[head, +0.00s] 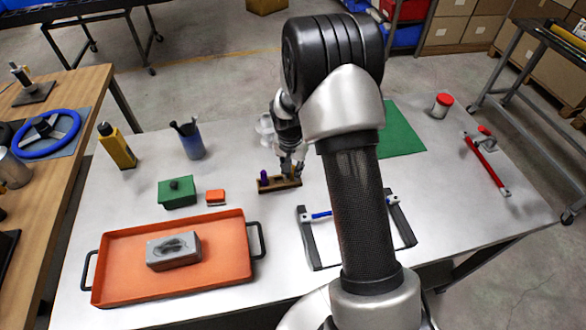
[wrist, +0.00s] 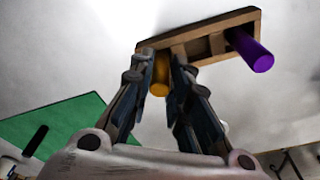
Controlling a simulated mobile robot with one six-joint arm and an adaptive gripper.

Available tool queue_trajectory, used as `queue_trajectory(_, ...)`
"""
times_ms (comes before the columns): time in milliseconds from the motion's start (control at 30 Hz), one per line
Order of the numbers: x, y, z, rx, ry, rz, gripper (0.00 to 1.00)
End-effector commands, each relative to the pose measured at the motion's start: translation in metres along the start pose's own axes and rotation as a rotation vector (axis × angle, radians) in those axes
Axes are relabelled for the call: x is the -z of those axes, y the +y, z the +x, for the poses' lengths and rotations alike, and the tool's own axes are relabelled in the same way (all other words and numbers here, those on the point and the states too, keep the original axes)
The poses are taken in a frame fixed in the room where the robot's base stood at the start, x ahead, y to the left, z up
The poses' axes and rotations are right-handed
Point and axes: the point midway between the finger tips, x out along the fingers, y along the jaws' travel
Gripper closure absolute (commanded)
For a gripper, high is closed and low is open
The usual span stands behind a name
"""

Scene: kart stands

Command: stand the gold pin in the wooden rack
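The wooden rack (head: 281,185) stands near the middle of the table, and its slotted block fills the top of the wrist view (wrist: 207,47). A purple pin (wrist: 252,50) stands in the slot at its right end there; it also shows in the head view (head: 263,177). The gold pin (wrist: 159,76) is between the fingers of my gripper (wrist: 161,62), at the rack's left end in the wrist view. The fingertips close on its sides. The pin lines up with that end slot; how deep it sits is hidden. In the head view my gripper (head: 291,172) covers the gold pin.
An orange tray (head: 120,275) with a grey block (head: 173,251) lies front left. A green box (head: 177,192), small red block (head: 216,196), pen cup (head: 191,146) and yellow bottle (head: 117,148) stand left.

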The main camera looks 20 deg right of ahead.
Motion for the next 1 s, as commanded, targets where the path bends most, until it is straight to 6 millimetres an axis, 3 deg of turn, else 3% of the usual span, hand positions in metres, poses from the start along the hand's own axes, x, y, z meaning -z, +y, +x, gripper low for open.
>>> queue_trajectory(267, 0.0, 0.0, -0.001, 0.0, 0.0, 0.0, 0.64)
queue_trajectory(633, 0.001, 0.0, -0.006, 0.0, 0.0, 0.0, 0.64)
queue_trajectory(767, 0.002, -0.001, -0.025, 0.002, 0.003, 0.0, 0.64)
queue_trajectory(1000, 0.002, -0.001, -0.079, 0.002, 0.004, -0.001, 0.64)
